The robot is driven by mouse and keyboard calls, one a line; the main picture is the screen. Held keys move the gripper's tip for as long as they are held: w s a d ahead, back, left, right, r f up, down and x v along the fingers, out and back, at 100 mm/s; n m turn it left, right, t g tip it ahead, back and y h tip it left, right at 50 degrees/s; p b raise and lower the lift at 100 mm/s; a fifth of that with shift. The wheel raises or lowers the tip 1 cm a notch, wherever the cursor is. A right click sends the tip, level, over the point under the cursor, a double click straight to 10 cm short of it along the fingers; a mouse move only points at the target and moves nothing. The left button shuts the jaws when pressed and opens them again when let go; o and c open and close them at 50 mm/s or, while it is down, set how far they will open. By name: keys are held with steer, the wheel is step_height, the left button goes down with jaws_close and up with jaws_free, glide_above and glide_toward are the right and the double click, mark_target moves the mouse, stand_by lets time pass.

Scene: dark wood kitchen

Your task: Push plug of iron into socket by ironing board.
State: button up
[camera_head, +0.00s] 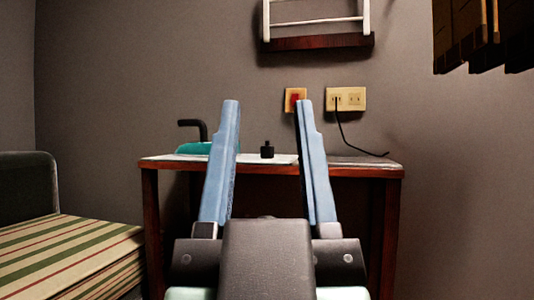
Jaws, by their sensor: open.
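A teal iron with a black handle (192,126) rests at the left of the table, partly hidden by the left finger. A small black upright piece (267,151), possibly the plug, stands on the white tabletop, seen between the fingers and beyond them. A cream socket plate (352,99) is on the wall right of the right fingertip. A black cord (350,144) hangs from its left outlet to the tabletop. I cannot make out a separate ironing board.
The wooden table (375,172) stands against the wall. A plate with a red switch (294,98) is partly behind the right finger. A wall rack (318,42) hangs above. A striped seat (68,243) is at left, and dark hanging objects (470,38) are at upper right.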

step_height(320, 180, up, 64)
steer(key=p, duration=6.4)
steer(key=shift+r, duration=0.15)
